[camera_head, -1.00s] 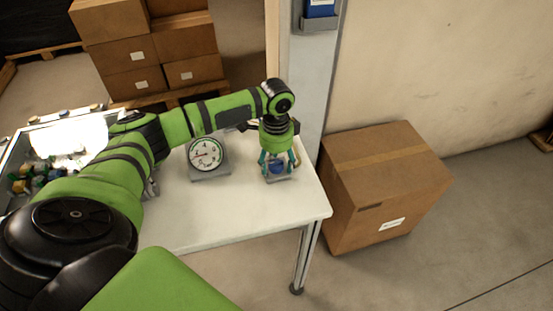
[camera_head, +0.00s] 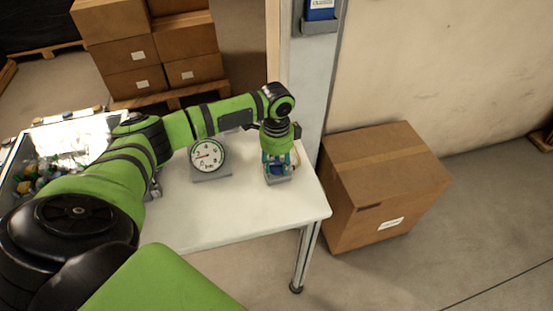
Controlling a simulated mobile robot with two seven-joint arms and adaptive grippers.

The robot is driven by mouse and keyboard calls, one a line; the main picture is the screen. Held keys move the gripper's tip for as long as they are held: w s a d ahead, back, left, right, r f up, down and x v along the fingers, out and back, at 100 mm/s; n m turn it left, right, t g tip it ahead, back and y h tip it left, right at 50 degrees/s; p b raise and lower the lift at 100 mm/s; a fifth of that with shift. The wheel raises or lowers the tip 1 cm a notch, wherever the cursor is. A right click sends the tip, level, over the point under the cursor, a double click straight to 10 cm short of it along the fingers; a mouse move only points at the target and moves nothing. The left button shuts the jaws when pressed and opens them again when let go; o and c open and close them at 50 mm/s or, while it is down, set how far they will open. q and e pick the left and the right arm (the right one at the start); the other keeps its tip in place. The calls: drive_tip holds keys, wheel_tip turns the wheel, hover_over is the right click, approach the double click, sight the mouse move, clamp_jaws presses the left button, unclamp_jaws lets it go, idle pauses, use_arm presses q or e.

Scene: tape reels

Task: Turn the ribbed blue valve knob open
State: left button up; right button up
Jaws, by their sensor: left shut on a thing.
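The blue valve knob (camera_head: 277,169) sits on a small grey base (camera_head: 279,180) near the right end of the white table (camera_head: 240,215). My left gripper (camera_head: 278,164) points straight down over it, with its fingers closed around the knob's sides. The fingers and wrist hide much of the knob, so its ribs and exact turn cannot be made out. A round white dial gauge (camera_head: 208,156) stands on a grey stand left of the knob, its needle pointing left. My right gripper is not in view.
A crate (camera_head: 25,150) of small mixed items stands on the left. A large cardboard box (camera_head: 380,190) is on the floor right of the table. A grey post (camera_head: 305,80) rises behind the table. Stacked boxes (camera_head: 150,50) stand at the back. The table's front is clear.

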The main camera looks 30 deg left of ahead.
use_arm(q)
drive_tip(key=m+p, duration=0.1)
drive_tip(key=m, duration=0.1)
drive_tip(key=shift+d+r+m+p, duration=0.1)
drive_tip(key=shift+r+m+p, duration=0.05)
drive_tip(key=shift+m+p, duration=0.2)
drive_tip(key=m+p, duration=0.1)
drive_tip(key=m, duration=0.3)
drive_tip(key=shift+m+p, duration=0.25)
drive_tip(key=shift+p, duration=0.05)
drive_tip(key=m, duration=0.4)
drive_tip(key=shift+p, duration=0.3)
drive_tip(key=m, duration=0.4)
drive_tip(key=shift+m, duration=0.3)
drive_tip(key=o, duration=1.1)
drive_tip(key=shift+o, duration=0.2)
